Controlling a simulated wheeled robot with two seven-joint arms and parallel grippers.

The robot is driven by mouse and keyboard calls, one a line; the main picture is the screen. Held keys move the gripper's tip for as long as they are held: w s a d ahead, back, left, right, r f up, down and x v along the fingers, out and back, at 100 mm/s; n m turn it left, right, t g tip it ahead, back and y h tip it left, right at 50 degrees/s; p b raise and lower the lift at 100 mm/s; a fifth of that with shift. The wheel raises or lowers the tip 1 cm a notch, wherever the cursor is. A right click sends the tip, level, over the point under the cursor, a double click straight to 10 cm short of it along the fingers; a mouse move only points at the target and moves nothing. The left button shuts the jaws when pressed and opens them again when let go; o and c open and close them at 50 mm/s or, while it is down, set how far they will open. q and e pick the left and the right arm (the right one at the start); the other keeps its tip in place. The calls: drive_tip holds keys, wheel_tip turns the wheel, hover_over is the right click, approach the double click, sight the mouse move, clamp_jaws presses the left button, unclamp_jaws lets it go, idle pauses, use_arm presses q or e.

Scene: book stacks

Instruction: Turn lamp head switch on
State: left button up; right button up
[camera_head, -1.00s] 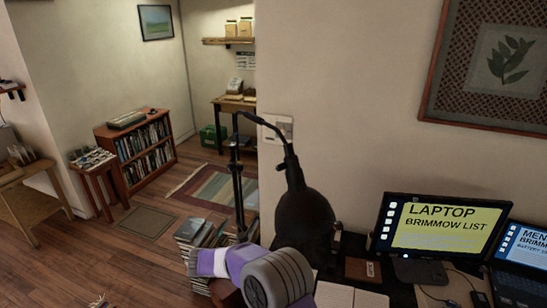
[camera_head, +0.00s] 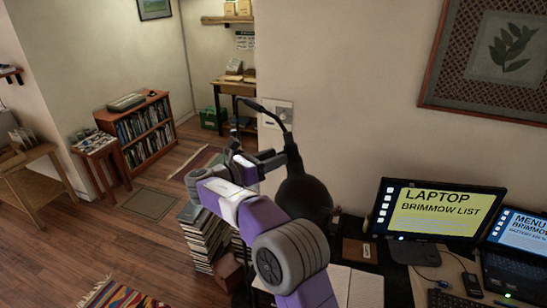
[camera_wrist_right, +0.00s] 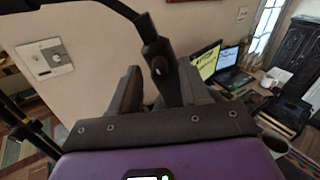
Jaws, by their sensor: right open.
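The black lamp has a thin curved arm and a dark, bulb-shaped lamp head (camera_head: 304,196) that hangs in front of the wall. My right gripper (camera_head: 268,158) is open at the left of the lamp's upper end, partly over it in the head view. In the right wrist view, the lamp's narrow dark upper part (camera_wrist_right: 157,55) shows between the two fingers of my right gripper (camera_wrist_right: 158,78). A small light spot on it may be the switch. I cannot tell whether the fingers touch it. My left gripper is not in view.
A monitor (camera_head: 437,209) and a laptop (camera_head: 516,262) stand on the desk at the right. A white wall plate (camera_wrist_right: 48,58) is behind the lamp. Book stacks (camera_head: 199,240) are below my right arm. A low bookcase (camera_head: 140,132) stands farther back.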

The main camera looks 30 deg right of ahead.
drive_tip(key=shift+d, duration=0.25)
drive_tip(key=shift+c, duration=0.2)
clamp_jaws()
drive_tip(key=shift+s+m+t+b, duration=0.1)
drive_tip(key=shift+m+t+b, duration=0.2)
drive_tip(key=shift+m+b, duration=5.8)
drive_tip(key=m+p, duration=0.5)
drive_tip(key=shift+r+m, duration=0.1)
drive_tip(key=shift+m, duration=0.2)
